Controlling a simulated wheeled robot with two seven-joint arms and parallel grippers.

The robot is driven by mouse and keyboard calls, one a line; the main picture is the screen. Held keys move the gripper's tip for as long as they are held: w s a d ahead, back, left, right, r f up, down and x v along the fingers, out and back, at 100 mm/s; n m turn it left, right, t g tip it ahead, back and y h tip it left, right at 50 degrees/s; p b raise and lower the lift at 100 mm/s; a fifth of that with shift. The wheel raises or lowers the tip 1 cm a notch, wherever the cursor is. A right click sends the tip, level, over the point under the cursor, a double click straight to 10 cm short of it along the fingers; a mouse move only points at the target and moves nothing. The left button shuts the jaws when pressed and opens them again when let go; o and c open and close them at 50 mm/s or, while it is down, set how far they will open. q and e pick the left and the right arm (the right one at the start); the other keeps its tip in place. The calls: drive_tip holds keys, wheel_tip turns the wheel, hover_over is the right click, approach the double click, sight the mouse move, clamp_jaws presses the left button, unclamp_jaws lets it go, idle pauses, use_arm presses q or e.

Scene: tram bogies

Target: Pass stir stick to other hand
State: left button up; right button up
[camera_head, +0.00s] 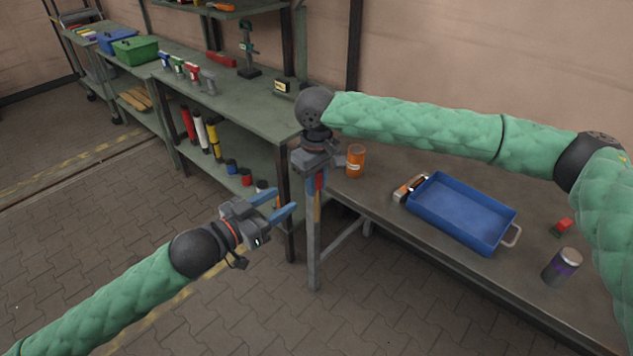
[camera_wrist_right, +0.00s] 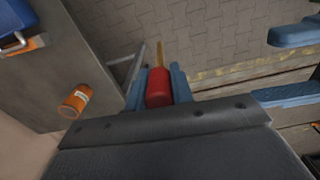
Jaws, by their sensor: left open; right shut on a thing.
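The stir stick has a red grip and a thin wooden shaft. My right gripper (camera_head: 318,186) is shut on the stir stick's red part and points down beside the workbench edge, with the wooden shaft (camera_head: 317,209) hanging below the fingers. In the right wrist view the red grip (camera_wrist_right: 158,90) sits between the two blue fingers. My left gripper (camera_head: 286,203) is open and empty, a little left of the hanging stick and apart from it. Its blue fingers also show at the right of the right wrist view (camera_wrist_right: 290,65).
The right workbench holds an orange jar (camera_head: 355,161), a blue tray (camera_head: 462,212), a brush (camera_head: 408,187), a grey can (camera_head: 562,267) and a small red-and-green item (camera_head: 562,228). A green shelf bench (camera_head: 250,105) with bottles and bins stands behind left. Open floor lies below the grippers.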

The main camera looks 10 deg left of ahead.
use_arm(q)
drive_tip(key=s+d+f+n+g+y, duration=0.1)
drive_tip(key=s+f+n+y, duration=0.35)
drive_tip(key=f, duration=1.55)
drive_tip(key=s+f+n+g+y, duration=0.25)
drive_tip(key=s+f+n, duration=0.3)
drive_tip(key=f, duration=1.55)
drive_tip(key=s+a+f+m+g+y, duration=0.2)
drive_tip(key=s+f+g, duration=0.2)
drive_tip(key=s+f, duration=0.6)
drive_tip(key=s+a+f+m+g+y, duration=0.1)
drive_tip(key=s+a+f+m+g, duration=0.1)
drive_tip(key=s+f, duration=0.8)
wheel_tip(320, 180, down, 8)
drive_tip(key=a+g, duration=0.1)
drive_tip(key=g, duration=0.1)
drive_tip(key=shift+f+g+y, duration=0.2)
drive_tip(key=shift+g+y, duration=0.15)
drive_tip(key=shift+y, duration=0.05)
